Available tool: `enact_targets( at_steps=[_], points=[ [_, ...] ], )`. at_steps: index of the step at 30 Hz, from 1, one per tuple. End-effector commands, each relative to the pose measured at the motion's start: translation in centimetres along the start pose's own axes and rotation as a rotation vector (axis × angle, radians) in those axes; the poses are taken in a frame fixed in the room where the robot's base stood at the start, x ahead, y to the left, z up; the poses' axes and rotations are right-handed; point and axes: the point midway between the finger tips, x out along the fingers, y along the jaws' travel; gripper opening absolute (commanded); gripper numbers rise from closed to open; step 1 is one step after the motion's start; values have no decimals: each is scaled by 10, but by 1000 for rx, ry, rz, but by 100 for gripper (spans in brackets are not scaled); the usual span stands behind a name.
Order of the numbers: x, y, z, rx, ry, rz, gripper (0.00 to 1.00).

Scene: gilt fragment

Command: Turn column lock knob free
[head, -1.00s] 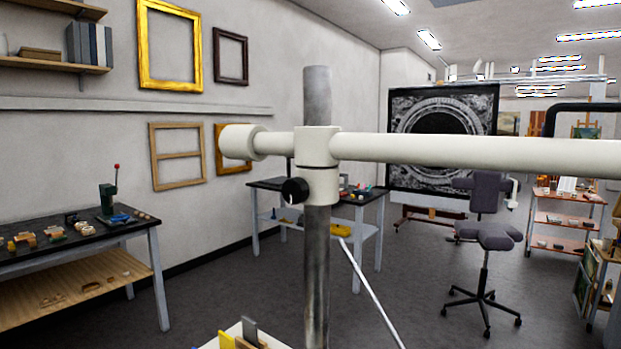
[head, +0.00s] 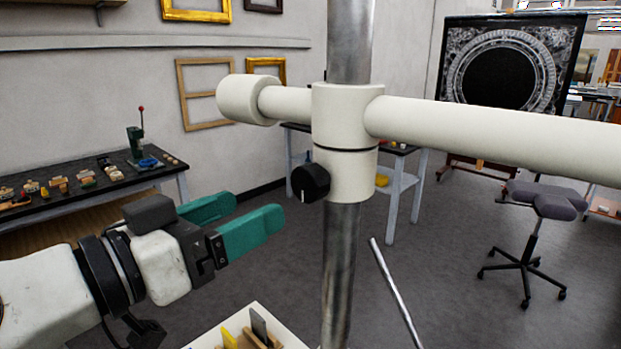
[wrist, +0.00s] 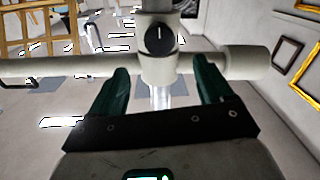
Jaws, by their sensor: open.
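The black column lock knob (head: 311,182) with a white mark line sits on the left side of the cream collar (head: 348,130). The collar is around the upright metal column (head: 342,265), and a thick cream crossbar (head: 480,131) passes through it. My gripper (head: 262,212) has teal fingers, spread apart and empty, to the left of the knob and a little lower, not touching it. In the wrist view the knob (wrist: 160,39) shows ahead, beyond and between the open fingers (wrist: 160,85), with its white line near upright.
A thin slanted metal rod (head: 396,290) stands to the right of the column. A white tray (head: 292,338) with small pieces is below. A dark bench (head: 90,185) with small items is at left, and a stool (head: 540,205) at right.

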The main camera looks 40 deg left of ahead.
Motion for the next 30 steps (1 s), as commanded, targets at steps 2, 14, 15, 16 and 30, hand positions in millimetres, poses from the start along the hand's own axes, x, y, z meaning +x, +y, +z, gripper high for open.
enact_targets(
  at_steps=[2,14,15,16,30],
  points=[
    [11,1,-1,-2,-3,3,80],
    [81,2,0,-4,-4,3,80],
    [86,2,0,-5,-4,3,80],
    [90,2,0,-5,-4,3,80],
    [104,1,2,-3,-5,0,80]
  ],
)
